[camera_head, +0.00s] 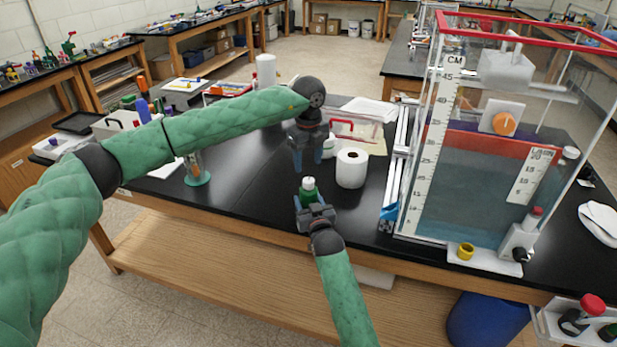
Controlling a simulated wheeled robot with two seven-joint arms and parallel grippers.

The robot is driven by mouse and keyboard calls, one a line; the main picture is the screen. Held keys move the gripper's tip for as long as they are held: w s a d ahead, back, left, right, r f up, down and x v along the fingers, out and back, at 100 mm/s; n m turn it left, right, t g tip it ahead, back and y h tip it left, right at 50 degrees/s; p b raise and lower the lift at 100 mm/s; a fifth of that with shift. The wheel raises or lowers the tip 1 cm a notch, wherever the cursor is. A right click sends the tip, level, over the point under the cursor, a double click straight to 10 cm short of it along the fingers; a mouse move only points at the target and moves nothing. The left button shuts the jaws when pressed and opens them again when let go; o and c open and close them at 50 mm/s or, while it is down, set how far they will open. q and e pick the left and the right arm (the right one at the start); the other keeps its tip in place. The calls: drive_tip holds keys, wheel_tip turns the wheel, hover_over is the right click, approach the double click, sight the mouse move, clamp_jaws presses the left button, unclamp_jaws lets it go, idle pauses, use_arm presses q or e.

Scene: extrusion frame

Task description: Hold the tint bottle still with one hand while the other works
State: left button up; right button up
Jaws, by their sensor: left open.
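The tint bottle (308,190) is small and green with a pale cap. It stands upright near the front edge of the black bench. My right gripper (315,204) comes in from the front, low at the bottle, with its fingers around the lower part; whether they press on it is hidden. My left gripper (308,164) points down above and just behind the bottle. Its fingers are apart with nothing between them, and it is clear of the cap.
A white paper roll (351,168) stands close to the right of my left gripper. A large clear water tank (480,150) with a ruler fills the right side. The black bench (240,205) is bare left of the bottle.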

sight(309, 180)
use_arm(q)
drive_tip(key=shift+f, duration=3.2)
drive_tip(key=shift+c, duration=0.4)
drive_tip(key=c, duration=0.9)
